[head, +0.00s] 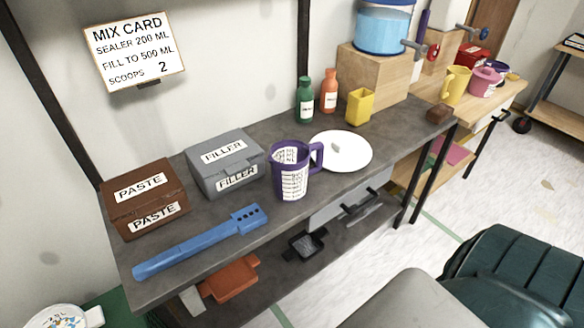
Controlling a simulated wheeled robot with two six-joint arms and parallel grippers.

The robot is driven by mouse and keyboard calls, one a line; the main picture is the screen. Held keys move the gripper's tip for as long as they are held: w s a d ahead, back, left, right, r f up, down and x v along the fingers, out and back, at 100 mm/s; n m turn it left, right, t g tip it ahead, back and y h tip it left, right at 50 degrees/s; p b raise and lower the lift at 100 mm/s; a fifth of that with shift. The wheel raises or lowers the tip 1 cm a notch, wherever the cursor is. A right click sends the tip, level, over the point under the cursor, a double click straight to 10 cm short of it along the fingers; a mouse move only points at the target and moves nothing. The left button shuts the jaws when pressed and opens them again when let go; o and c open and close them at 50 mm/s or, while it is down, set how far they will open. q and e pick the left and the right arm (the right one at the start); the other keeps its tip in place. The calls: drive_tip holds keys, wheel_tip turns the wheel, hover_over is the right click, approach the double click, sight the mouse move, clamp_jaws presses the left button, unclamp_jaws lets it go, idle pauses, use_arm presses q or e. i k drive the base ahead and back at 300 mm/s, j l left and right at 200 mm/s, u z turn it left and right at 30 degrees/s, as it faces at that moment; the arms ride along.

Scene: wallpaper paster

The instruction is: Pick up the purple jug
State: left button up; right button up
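The purple jug (276,177) stands upright on the dark grey bench top, near the middle of the head view. It has a white printed scale label on its front and an open top. Its handle (320,155) points right, in front of the left edge of a white round plate (352,152); I cannot tell whether they touch. The inside of the jug is mostly hidden. Neither of my grippers shows in the head view, and nothing is holding the jug.
Left of the jug are a grey FILLER box (213,174) and a brown PASTE box (140,196). A blue flat tool (190,248) lies along the front edge. Green (305,104) and orange (329,95) bottles and a yellow cup (359,106) stand behind. Bench space in front of the jug is clear.

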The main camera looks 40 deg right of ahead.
sight(290, 159)
drive_tip(key=u, duration=1)
drive_tip(key=z, duration=2.1)
